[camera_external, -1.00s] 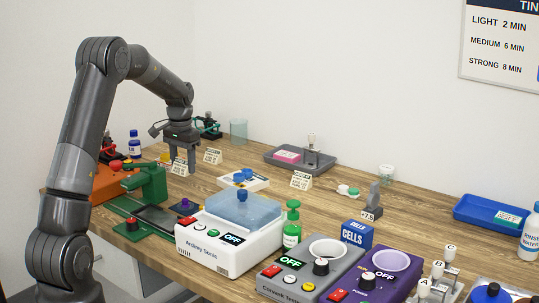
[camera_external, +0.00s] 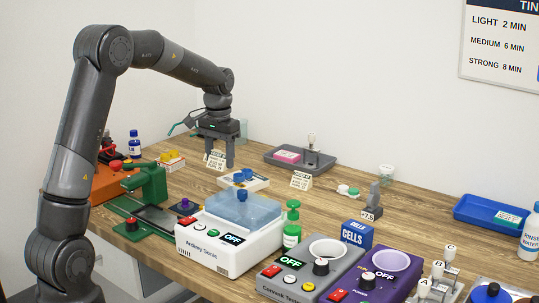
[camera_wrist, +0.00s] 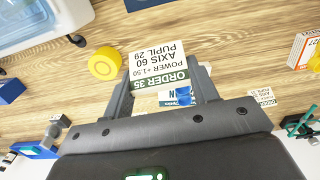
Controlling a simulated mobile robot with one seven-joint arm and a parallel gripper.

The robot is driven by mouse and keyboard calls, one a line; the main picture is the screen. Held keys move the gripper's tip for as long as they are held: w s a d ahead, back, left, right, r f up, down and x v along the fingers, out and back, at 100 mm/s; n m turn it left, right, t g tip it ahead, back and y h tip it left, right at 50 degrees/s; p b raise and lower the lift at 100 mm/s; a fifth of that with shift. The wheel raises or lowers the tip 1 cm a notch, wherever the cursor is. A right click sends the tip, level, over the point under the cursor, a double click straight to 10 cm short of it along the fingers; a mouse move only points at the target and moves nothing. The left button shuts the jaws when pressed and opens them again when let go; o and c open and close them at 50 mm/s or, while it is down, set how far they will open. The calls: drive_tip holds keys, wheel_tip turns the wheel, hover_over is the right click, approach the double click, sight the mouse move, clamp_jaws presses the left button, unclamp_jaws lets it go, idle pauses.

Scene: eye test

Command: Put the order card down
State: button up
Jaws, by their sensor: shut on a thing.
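My gripper (camera_external: 219,166) is over the far left part of the table (camera_external: 410,205), fingers pointing down. In the wrist view my gripper (camera_wrist: 162,78) is shut on the order card (camera_wrist: 160,62), a white card with a green band reading ORDER 35, POWER +1.50, AXIS 60, PUPIL 29. In the external view cards overlap at the fingers, and I cannot tell the held one's edges or whether it touches the table. Another small card (camera_wrist: 262,98) stands apart in the wrist view. A further card (camera_external: 301,180) stands to the right of my gripper.
A white box with blue tops (camera_external: 244,180) is just in front of my gripper. A grey tray (camera_external: 272,155) with a pink block lies to the right. The white cleaner (camera_external: 214,248) and green press (camera_external: 150,187) stand nearer. Bare wood shows around the grey tray.

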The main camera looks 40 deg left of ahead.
drive_tip(key=s+d, duration=0.3)
drive_tip(key=d, duration=1.6)
drive_tip(key=s+d, duration=0.3)
drive_tip(key=d, duration=1.6)
drive_tip(key=w+a+f, duration=0.2)
drive_tip(key=w, duration=0.1)
drive_tip(key=w+a+f, duration=0.2)
drive_tip(key=w+a, duration=0.1)
drive_tip(key=w+a+f, duration=0.2)
drive_tip(key=shift+w+a+f, duration=0.15)
drive_tip(key=shift+w+f, duration=0.2)
drive_tip(key=shift+w, duration=0.05)
drive_tip(key=shift+w+a+f, duration=0.1)
drive_tip(key=shift+f, duration=1.95)
drive_tip(key=shift+f, duration=0.15)
drive_tip(key=o, duration=0.9)
drive_tip(key=shift+o, duration=0.2)
